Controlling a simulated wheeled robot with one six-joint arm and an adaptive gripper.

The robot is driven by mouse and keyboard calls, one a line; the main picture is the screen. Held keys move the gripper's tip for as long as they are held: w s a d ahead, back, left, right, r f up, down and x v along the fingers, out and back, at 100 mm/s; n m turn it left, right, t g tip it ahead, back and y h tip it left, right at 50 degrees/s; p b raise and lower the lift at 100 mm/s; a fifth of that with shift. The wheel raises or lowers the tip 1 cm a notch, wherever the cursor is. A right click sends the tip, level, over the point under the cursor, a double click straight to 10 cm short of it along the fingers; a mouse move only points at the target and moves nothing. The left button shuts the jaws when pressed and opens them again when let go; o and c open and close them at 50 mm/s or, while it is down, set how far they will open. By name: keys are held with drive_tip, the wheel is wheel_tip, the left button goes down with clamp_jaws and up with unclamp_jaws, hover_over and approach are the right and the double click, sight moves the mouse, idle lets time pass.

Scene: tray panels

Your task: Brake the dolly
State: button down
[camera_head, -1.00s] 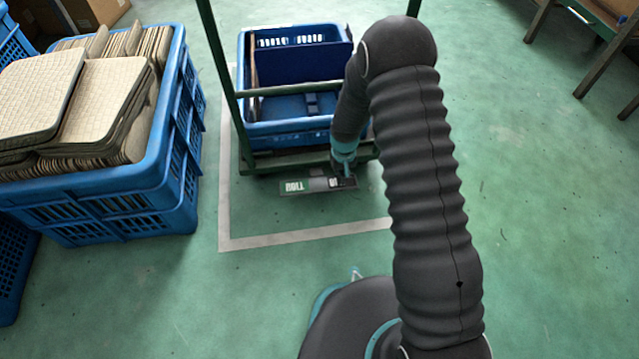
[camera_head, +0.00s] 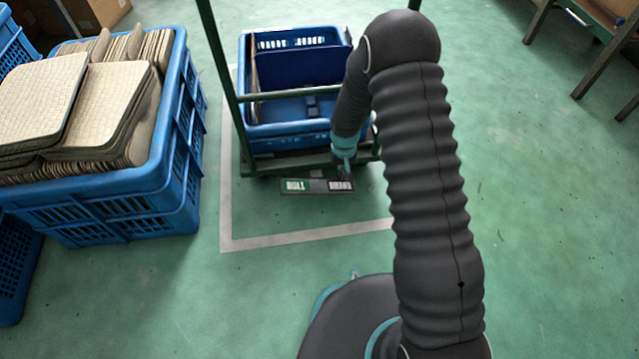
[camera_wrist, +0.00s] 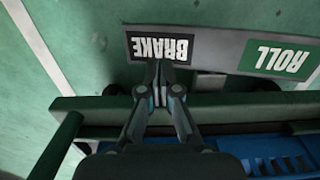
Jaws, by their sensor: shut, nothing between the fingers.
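The dolly (camera_head: 270,164) has a green frame and carries a blue crate. At its near edge is a grey pedal plate (camera_head: 317,186), with a green ROLL label on the left and a dark BRAKE label on the right. In the wrist view the BRAKE label (camera_wrist: 164,49) and the ROLL label (camera_wrist: 281,58) appear upside down. My gripper (camera_head: 347,172) is shut and empty, with its tips at the BRAKE end. In the wrist view its tips (camera_wrist: 161,66) overlap the edge of the BRAKE label; whether they touch the plate I cannot tell.
The blue crate (camera_head: 290,131) stands on the dolly behind the plate, under a green crossbar (camera_head: 285,94). Stacked blue crates with beige pads (camera_head: 110,185) stand at the left. A white floor line (camera_head: 300,236) surrounds the dolly.

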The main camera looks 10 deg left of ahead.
wheel_tip(320, 180, up, 4)
drive_tip(key=shift+f+p, duration=0.25)
drive_tip(key=shift+p, duration=0.55)
drive_tip(key=shift+s, duration=0.1)
drive_tip(key=s+d+g, duration=0.2)
drive_tip(key=s, duration=0.3)
drive_tip(key=s+d+r+m+t+p, duration=0.1)
drive_tip(key=s+d+r, duration=0.4)
drive_tip(key=r, duration=1.1)
drive_tip(key=s+d+r+m+t+p, duration=0.1)
drive_tip(key=s+d+r+t+p, duration=0.2)
drive_tip(key=s+r, duration=0.7)
drive_tip(key=s+d+r+m+t+p, duration=0.1)
drive_tip(key=s+d+r+t+p, duration=0.2)
drive_tip(key=r, duration=1.9)
drive_tip(key=s+d, duration=0.3)
drive_tip(key=s, duration=0.2)
drive_tip(key=shift+d+t, duration=0.3)
